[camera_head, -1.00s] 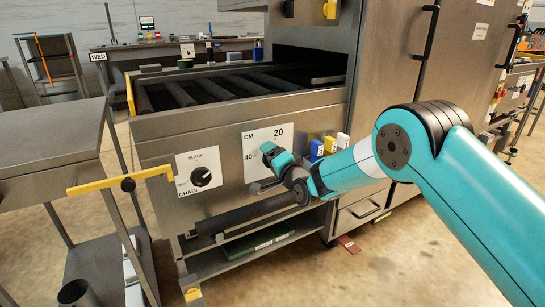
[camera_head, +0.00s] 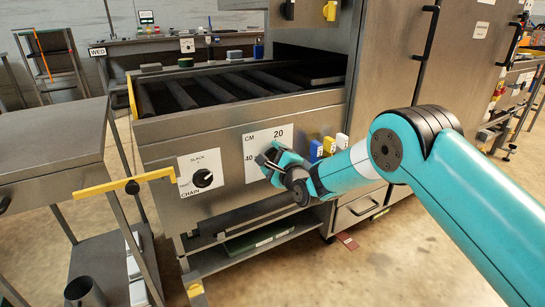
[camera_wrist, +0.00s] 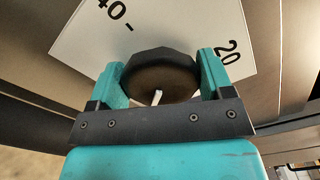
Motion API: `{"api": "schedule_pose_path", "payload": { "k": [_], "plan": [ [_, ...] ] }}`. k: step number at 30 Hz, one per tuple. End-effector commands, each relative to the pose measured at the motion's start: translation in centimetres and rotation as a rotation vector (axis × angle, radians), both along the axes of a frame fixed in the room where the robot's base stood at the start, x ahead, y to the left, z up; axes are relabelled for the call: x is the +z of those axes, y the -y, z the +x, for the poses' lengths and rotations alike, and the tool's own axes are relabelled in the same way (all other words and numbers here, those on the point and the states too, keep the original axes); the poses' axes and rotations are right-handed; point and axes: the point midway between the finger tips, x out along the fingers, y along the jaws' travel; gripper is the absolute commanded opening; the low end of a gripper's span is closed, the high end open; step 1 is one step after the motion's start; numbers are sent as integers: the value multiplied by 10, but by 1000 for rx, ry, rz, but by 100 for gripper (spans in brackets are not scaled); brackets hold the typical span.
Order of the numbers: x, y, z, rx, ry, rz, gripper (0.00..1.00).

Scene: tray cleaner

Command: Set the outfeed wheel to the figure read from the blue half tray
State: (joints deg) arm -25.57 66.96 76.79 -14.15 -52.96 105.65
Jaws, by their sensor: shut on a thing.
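The outfeed wheel is a dark round knob (camera_wrist: 160,72) with a pale pointer mark, in the wrist view. It sits on a white dial plate (camera_head: 255,137) marked CM, with 20 at the upper right and 40 at the left. My gripper (camera_head: 268,160) is at the plate, its two teal fingers on either side of the knob; it also shows in the wrist view (camera_wrist: 163,80), shut on the knob. In the head view my gripper hides the knob. The pale mark points toward my palm in the wrist view. I cannot make out a blue half tray.
A CHAIN knob (camera_head: 203,178) with a SLACK mark is on the plate to the left. Blue, yellow and white blocks (camera_head: 328,146) are right of the dial. A yellow bar (camera_head: 122,186) juts out at the left, by a metal table (camera_head: 50,145). The roller bed (camera_head: 220,88) is above.

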Motion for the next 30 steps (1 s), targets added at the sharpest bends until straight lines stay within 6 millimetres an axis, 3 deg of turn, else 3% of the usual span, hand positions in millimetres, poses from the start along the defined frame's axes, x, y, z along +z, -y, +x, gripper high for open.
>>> {"api": "schedule_pose_path", "payload": {
  "k": [9, 25, 26, 28, 30],
  "plan": [
    [-1, 0, -1, 1, -71, 97, 50],
    [-2, 0, -1, 1, -83, 114, 50],
    [-2, 0, -1, 1, -83, 114, 78],
    [-2, 0, -1, 1, -83, 114, 94],
    [-2, 0, -1, 1, -82, 114, 99]
  ]
}}
